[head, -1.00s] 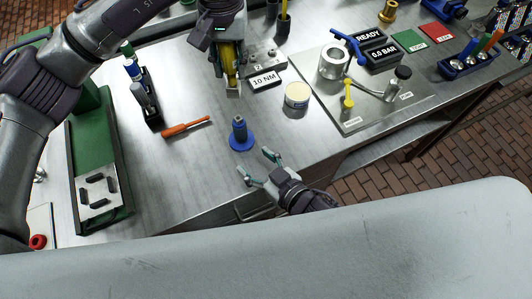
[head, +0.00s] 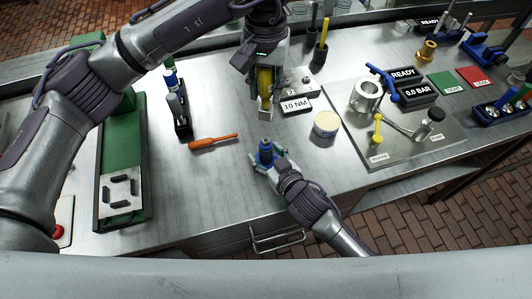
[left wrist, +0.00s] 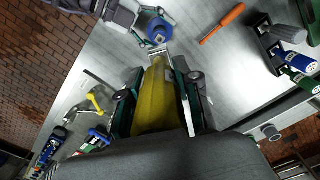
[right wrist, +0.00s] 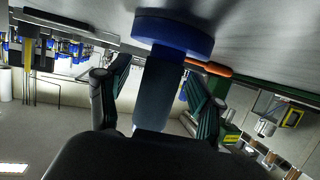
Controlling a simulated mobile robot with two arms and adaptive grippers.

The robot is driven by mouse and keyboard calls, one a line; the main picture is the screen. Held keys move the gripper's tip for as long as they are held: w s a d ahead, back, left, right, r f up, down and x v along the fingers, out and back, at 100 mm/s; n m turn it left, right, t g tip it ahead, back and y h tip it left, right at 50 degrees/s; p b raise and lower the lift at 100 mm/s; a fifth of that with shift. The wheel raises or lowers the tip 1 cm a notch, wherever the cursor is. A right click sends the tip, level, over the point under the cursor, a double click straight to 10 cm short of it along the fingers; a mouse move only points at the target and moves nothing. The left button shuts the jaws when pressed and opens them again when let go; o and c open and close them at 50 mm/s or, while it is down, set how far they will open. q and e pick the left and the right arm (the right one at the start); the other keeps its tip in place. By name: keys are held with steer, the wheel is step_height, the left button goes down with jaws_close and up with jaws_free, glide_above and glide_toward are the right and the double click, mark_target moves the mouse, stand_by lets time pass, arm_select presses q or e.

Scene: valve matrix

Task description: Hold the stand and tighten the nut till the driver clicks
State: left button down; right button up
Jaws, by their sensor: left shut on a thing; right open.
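The stand (head: 266,152) has a round blue base and a dark upright post, and stands on the bench. In the right wrist view its post (right wrist: 156,88) is between my right gripper's fingers (right wrist: 158,95), which are open with gaps on both sides. My right gripper (head: 267,158) comes in low from the front right. My left gripper (head: 265,95) is shut on the yellow driver (left wrist: 158,95), held tip down above and behind the stand. The driver's tip is apart from the post. The stand also shows in the left wrist view (left wrist: 158,32). I cannot make out the nut clearly.
An orange screwdriver (head: 213,142) lies left of the stand. A 10 NM sign (head: 296,106) and a cream-topped round tin (head: 326,124) are behind and to the right. A metal plate with fittings (head: 455,148) lies further right.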

mark_target(266, 107)
steer(key=shift+w+a+f, duration=0.1)
steer(key=shift+w, duration=0.05)
jaws_close()
stand_by(0.4)
arm_select(q)
steer(key=f+n, duration=0.1)
steer(key=n, duration=0.3)
steer(key=shift+f, duration=0.4)
steer(key=n, duration=0.2)
steer(key=f+n, duration=0.1)
steer(key=n, duration=0.1)
steer(key=shift+f, duration=0.3)
